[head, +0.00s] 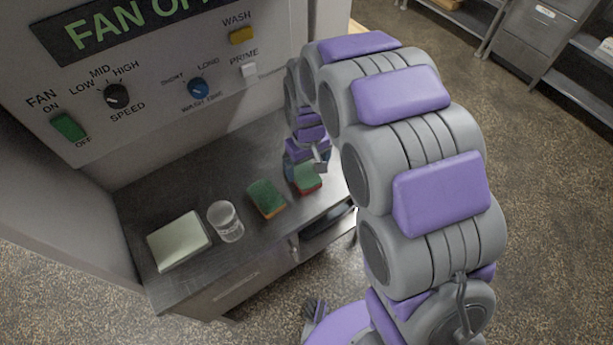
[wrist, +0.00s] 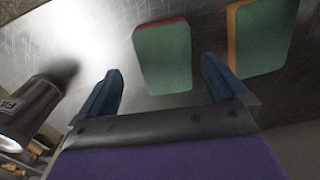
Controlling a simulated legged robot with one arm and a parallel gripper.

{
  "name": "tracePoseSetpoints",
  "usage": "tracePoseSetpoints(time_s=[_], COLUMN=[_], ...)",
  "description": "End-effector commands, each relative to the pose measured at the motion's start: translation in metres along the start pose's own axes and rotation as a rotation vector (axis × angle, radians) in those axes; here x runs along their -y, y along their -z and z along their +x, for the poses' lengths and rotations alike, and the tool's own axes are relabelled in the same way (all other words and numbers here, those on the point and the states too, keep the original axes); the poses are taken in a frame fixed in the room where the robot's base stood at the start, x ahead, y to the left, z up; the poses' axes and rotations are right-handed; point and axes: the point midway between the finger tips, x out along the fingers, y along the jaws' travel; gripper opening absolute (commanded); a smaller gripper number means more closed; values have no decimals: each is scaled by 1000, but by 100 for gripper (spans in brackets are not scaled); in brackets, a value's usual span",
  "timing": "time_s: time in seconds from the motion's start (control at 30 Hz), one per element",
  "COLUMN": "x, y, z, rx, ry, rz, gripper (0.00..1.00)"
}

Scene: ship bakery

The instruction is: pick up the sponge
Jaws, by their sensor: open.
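Two sponges lie on the metal counter. The green sponge with a red layer (head: 307,179) is at my gripper in the head view. In the wrist view this sponge (wrist: 163,55) lies ahead of the gap between my fingers. The green sponge with an orange layer (head: 267,198) lies to its left in the head view; in the wrist view it (wrist: 262,36) is on the right, beyond the right finger. My gripper (wrist: 162,70) is open and empty, its blue fingers apart. In the head view my gripper (head: 306,160) is partly hidden by my arm.
A clear labelled jar (head: 226,222) and a pale folded cloth or pad (head: 179,241) stand on the counter's left. A control panel (head: 150,80) rises behind. A dark cylinder with lettering (wrist: 25,112) is close at left in the wrist view. Shelving (head: 545,40) stands far right.

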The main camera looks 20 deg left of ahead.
Motion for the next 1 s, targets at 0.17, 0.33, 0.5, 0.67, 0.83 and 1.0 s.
tracePoseSetpoints(time_s=[0.17,0.33,0.5,0.67,0.83,1.0], x=[3,2,0,0,2,3], y=[1,1,-2,-1,1,2], z=[26,26,25,25,26,26], rx=[5,2,-1,0,2,2], ry=[0,0,3,2,-1,0], rz=[-2,-2,-1,-1,-2,-2], gripper=[99,99,89,74,58,42])
